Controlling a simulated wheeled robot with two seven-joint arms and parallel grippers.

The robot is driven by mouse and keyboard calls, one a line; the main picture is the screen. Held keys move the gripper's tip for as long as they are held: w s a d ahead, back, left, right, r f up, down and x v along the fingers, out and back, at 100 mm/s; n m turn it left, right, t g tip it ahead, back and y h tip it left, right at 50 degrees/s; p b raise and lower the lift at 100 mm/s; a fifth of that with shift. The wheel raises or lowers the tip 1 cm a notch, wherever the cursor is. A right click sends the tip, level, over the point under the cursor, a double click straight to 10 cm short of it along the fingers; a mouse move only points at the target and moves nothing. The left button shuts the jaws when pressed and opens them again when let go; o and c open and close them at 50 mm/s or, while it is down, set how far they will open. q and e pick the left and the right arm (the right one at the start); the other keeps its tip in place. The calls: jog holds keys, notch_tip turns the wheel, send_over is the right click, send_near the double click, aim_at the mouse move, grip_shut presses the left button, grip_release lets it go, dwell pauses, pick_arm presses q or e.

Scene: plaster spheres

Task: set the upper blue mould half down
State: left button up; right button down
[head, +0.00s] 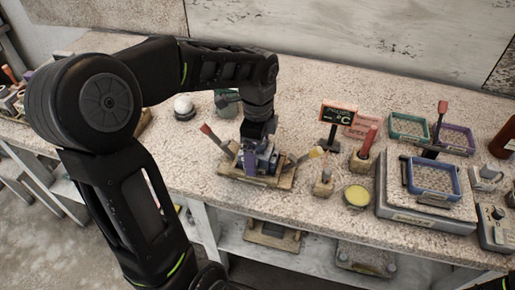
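My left gripper (260,143) points straight down over the wooden clamp base (276,182) near the front edge of the table. A blue mould (262,161) is right under and around its fingertips, upright in the middle of the base. The fingers are small and dark against it, so I cannot tell whether they are shut on its upper half. The seam between the halves is not clear. My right gripper is not in view.
A white sphere (183,106) sits at the back left, beside a green vessel (226,103).

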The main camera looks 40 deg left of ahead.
pick_arm(q)
jog(key=shift+o, duration=0.3)
notch_tip(320, 180, up, 8)
jog(key=shift+s+f+b, duration=0.1)
jog(key=shift+s+b, duration=0.05)
jog(key=shift+b, duration=0.25)
dwell(0.8)
